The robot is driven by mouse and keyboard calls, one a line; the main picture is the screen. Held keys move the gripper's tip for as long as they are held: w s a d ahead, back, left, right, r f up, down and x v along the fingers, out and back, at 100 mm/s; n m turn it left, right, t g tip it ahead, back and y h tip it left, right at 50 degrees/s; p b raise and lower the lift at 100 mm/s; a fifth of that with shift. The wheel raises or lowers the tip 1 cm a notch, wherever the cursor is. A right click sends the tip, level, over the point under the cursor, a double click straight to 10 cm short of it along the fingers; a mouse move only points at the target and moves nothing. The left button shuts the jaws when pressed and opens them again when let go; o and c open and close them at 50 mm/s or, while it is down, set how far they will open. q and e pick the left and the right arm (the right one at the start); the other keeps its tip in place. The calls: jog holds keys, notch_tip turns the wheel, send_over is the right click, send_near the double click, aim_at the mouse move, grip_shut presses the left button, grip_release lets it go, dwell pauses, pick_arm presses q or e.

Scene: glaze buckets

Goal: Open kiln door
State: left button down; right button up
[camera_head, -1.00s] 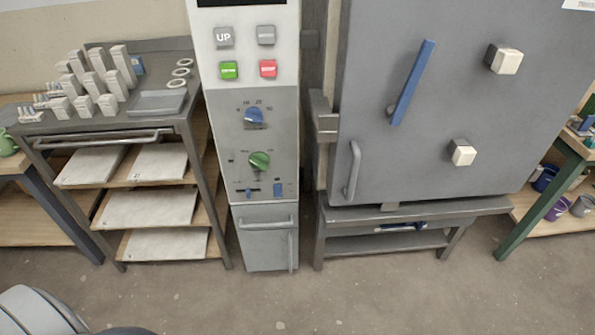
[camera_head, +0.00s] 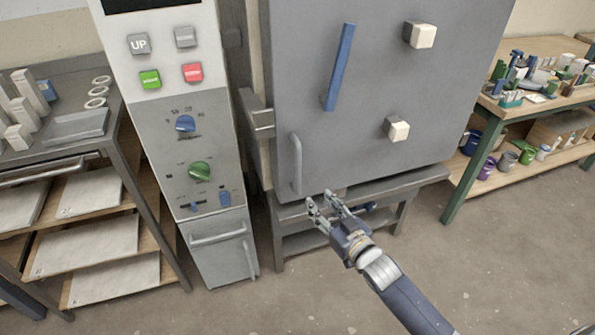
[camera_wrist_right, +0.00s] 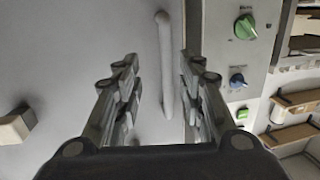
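The grey kiln door (camera_head: 375,80) is closed in the head view. It carries a vertical grey bar handle (camera_head: 296,163) at its lower left and a slanted blue lever (camera_head: 340,68) higher up. My right gripper (camera_head: 322,203) is open and empty, in front of the kiln's lower edge, below and right of the handle in the picture. In the right wrist view, the handle (camera_wrist_right: 165,65) stands between the two spread fingers (camera_wrist_right: 160,85), ahead of them; no contact shows. My left gripper is not in view.
A control panel (camera_head: 185,130) with buttons and knobs stands left of the kiln. A rack with shelves (camera_head: 110,165) is farther left. A wooden table (camera_head: 530,100) with tools and buckets stands at the right. The floor in front is clear.

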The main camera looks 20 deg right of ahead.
jog(key=t, duration=0.1)
send_near(300, 171)
jog(key=x, duration=1.1)
grip_shut()
